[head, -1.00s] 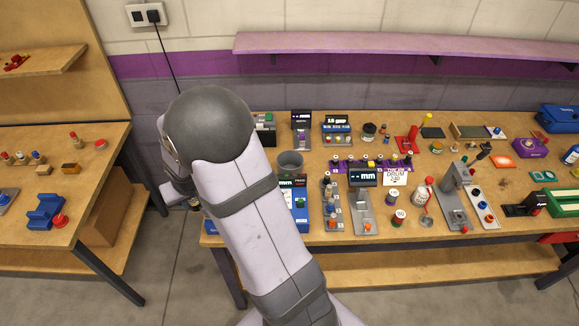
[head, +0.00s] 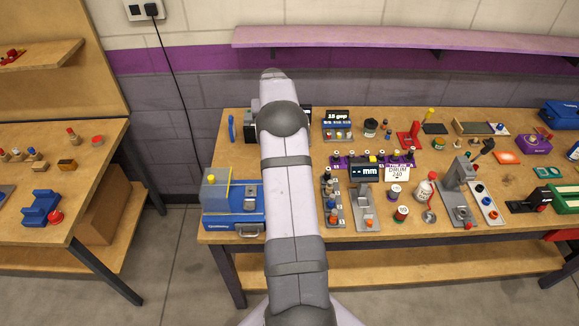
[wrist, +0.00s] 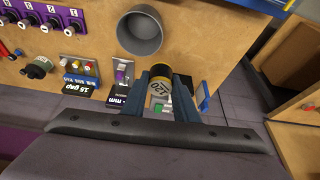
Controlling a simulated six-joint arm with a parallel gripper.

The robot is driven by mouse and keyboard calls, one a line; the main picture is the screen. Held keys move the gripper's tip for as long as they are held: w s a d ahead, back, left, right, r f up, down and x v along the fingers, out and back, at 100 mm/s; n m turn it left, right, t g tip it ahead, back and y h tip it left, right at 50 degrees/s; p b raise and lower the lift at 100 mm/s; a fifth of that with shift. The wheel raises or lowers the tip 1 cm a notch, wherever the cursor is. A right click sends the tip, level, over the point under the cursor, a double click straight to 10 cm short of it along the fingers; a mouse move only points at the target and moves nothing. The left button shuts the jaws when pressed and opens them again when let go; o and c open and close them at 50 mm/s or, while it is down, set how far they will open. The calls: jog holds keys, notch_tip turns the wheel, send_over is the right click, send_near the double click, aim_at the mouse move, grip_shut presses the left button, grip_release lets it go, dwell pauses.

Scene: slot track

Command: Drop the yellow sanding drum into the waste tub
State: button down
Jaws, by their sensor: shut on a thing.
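The yellow sanding drum (wrist: 160,88), with a dark top end and a "120" label, is held between the two fingers of my gripper (wrist: 161,84) in the wrist view. The waste tub looks to be the round grey open container (wrist: 140,32), above the drum in the wrist picture. The drum appears apart from the tub, with a gap between them. How high the drum is above the bench is hard to tell. In the head view my arm hides the gripper, the drum and the tub.
A blue machine (head: 247,216) stands at the bench's left front. A blue-handled tool (head: 231,128) lies at the back left.

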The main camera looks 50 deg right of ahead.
jog(key=s+d, duration=0.3)
jog(key=d, duration=0.3)
jog(key=shift+s+f+m+b, duration=0.15)
jog(key=shift+f+m+b, duration=0.1)
jog(key=shift+m+b, duration=0.1)
jog(key=shift+f, duration=0.1)
jog(key=shift+f+b, duration=2.05)
jog(key=shift+f, duration=0.8)
jog(key=c, duration=1.3)
grip_release()
jog(key=shift+c, duration=0.2)
jog(key=shift+a, duration=0.1)
